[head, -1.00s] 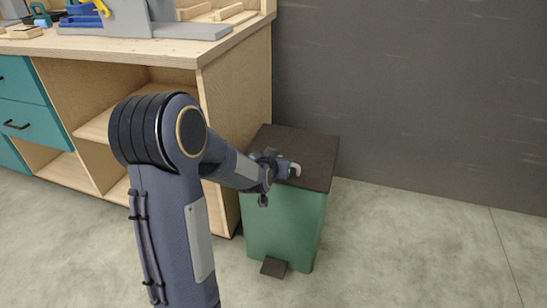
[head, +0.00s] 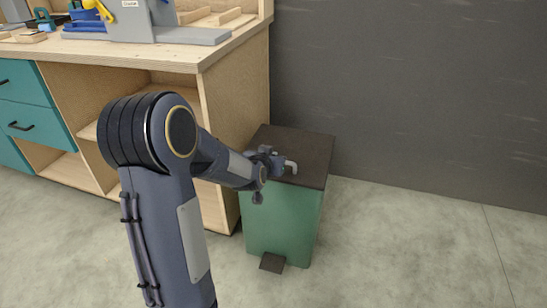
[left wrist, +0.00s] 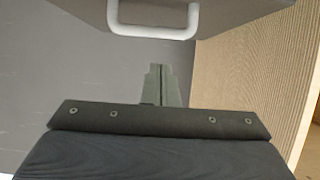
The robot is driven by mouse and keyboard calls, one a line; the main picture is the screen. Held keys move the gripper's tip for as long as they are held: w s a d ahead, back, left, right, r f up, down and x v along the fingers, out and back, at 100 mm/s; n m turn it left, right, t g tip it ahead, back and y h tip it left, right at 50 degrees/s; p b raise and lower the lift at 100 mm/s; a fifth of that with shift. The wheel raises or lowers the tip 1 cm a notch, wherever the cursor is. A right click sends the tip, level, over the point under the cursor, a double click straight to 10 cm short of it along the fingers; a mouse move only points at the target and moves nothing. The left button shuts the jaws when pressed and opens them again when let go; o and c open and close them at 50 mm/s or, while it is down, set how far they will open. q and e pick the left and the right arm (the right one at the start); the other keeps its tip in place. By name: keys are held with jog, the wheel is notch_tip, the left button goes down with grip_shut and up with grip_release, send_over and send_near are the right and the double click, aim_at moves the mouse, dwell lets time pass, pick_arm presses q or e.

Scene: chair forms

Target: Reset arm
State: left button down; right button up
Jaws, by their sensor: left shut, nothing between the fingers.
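My left gripper (head: 278,162) reaches in from the left and is above the dark lid of the green bin (head: 283,222). The lid (head: 306,152) lies flat and closed on the bin. A small pale handle (head: 291,167) shows at the gripper's end. In the left wrist view, a white U-shaped handle (left wrist: 153,34) on a dark panel is ahead of my closed fingers (left wrist: 161,82). The fingers are empty, with a visible gap between them and the handle. My right gripper is not in view.
A wooden workbench (head: 150,55) with teal drawers (head: 25,110) and open shelves stands left of the bin, with tools on top. A dark wall (head: 420,90) is behind. A black pedal (head: 272,262) sits at the bin's foot. The floor at right is clear.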

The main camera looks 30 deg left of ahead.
pick_arm(q)
jog(key=s+d+f, duration=0.2)
jog(key=s+f, duration=0.2)
jog(key=s, duration=0.2)
jog(key=s+d+r+m+g+h, duration=0.1)
jog(key=s+d+r+g+h, duration=0.25)
jog(key=s+d, duration=0.75)
jog(key=s+d+r+m+g+h, duration=0.1)
jog(key=s+d+r+g+h, duration=0.35)
jog(key=s, duration=0.95)
notch_tip(320, 180, up, 34)
jog(key=d+t+p, duration=0.1)
jog(key=p, duration=3.3)
jog(key=shift+d+p, duration=0.3)
jog(key=shift+d, duration=0.1)
